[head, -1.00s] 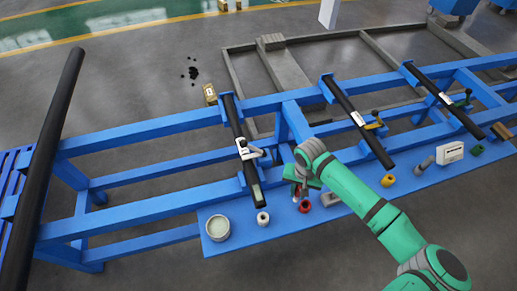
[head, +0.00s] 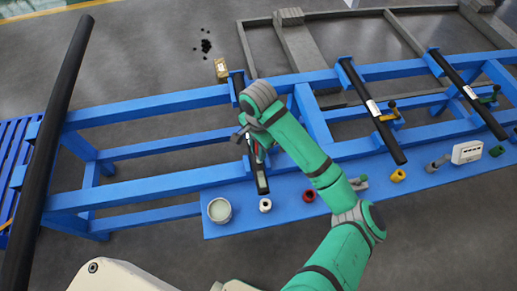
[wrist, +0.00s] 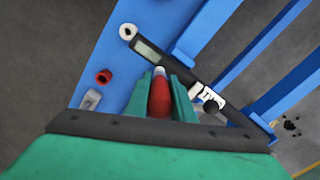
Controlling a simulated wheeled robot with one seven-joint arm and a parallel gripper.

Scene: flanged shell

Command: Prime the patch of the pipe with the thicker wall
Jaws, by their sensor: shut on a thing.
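My gripper (head: 256,148) is shut on a red-handled tool (wrist: 160,100) with a pale tip, seen between the fingers in the wrist view. It is over the left short black pipe (head: 235,88), beside its near end; I cannot tell whether the tip touches it. A grey-green patch (wrist: 148,48) shows near that pipe's end, also in the head view (head: 262,185). A white label (wrist: 212,98) and a dark knob sit further along. A middle pipe (head: 360,88) and right pipe (head: 485,118) lie on the rack. My arm hides part of the left pipe. Wall thickness cannot be told.
The blue shelf (head: 225,232) carries a pale pot (head: 219,210), a white ring (head: 265,205), a red ring (head: 309,195), a yellow ring (head: 398,175) and a white box (head: 466,152). A long black pipe (head: 50,130) crosses the rack's left side.

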